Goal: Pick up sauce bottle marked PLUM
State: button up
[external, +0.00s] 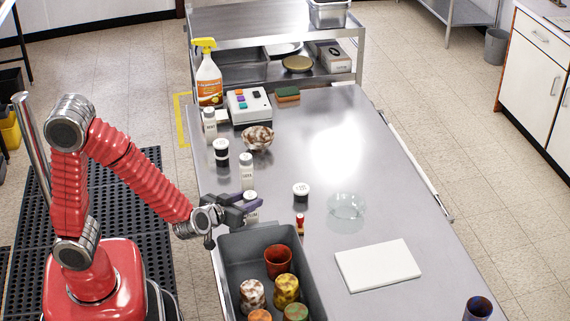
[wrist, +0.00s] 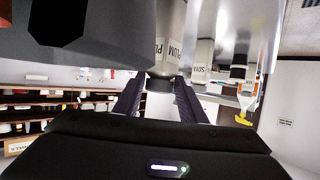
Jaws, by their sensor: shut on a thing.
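The sauce bottle marked PLUM (external: 252,214) is a small pale bottle just behind the grey bin on the steel table. My gripper (external: 252,201) reaches it from the left, its dark fingers shut around its upper part. In the wrist view, which looks upside down, the PLUM bottle (wrist: 168,48) has its dark cap end between the two fingers of my gripper (wrist: 160,88). Its label is partly cut off by a grey shape. I cannot tell whether its base touches the table. A similar bottle marked SOYA (external: 246,172) stands behind it, and also shows in the wrist view (wrist: 203,62).
The grey bin (external: 231,274) holding several coloured cups is close in front of my gripper. A mottled bowl (external: 258,138) and more bottles stand behind.

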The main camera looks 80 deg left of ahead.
jog(key=shift+s+f, duration=0.1)
jog(key=shift+f, duration=0.1)
grip_shut()
jog(key=shift+r, duration=5.15)
